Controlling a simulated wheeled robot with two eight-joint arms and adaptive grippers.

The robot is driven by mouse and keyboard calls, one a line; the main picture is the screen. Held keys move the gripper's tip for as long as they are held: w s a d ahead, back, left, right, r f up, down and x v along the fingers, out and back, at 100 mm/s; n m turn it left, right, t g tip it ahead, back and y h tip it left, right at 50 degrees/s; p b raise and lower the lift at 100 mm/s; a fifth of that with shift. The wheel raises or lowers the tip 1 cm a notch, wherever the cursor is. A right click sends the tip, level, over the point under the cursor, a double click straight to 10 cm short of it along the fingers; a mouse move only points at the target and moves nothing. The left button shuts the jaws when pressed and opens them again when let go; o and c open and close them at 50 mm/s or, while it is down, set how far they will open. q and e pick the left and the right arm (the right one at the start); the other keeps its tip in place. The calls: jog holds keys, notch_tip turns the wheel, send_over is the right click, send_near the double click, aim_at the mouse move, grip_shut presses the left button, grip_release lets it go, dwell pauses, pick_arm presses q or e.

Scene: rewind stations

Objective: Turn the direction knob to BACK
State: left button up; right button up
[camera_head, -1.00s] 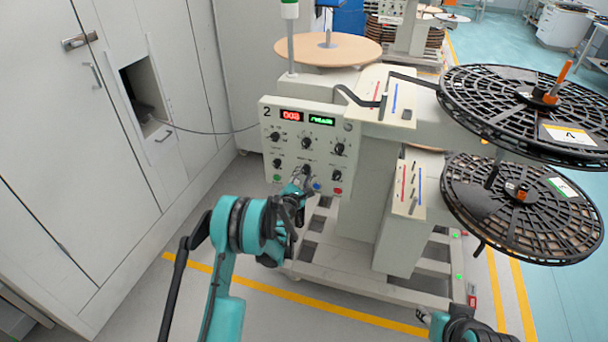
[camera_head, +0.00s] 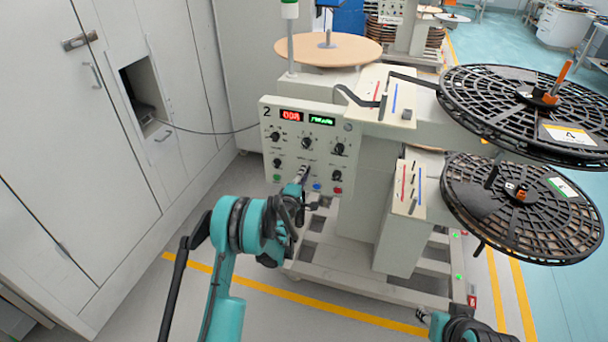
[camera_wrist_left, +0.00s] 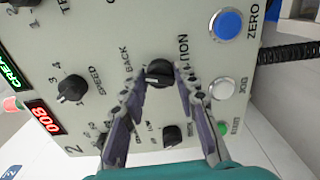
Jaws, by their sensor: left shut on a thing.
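The direction knob (camera_wrist_left: 158,73) is a small black knob on the light control panel (camera_wrist_left: 190,100). In the left wrist view it sits between the fingertips of my left gripper (camera_wrist_left: 160,82), which is shut on it. The word BACK is printed to the left of the knob, and a partly covered label is to its right. The pointer's exact direction is hard to tell. In the head view my left gripper (camera_head: 301,177) is at the panel's lower middle and hides the knob. My right gripper (camera_head: 424,315) shows only partly at the bottom; its jaws are unclear.
A speed knob (camera_wrist_left: 72,89), a blue button (camera_wrist_left: 228,24) and a white button (camera_wrist_left: 222,89) are near my left fingers. Large black reels (camera_head: 520,205) stand at the right of the machine. A white cabinet (camera_head: 70,190) is at the left.

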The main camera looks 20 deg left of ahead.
pick_arm(q)
jog(key=shift+m, duration=1.1)
jog(key=o, duration=1.1)
jog(key=s, duration=0.7)
jog(key=shift+s+a, duration=0.1)
jog(key=shift+s, duration=0.15)
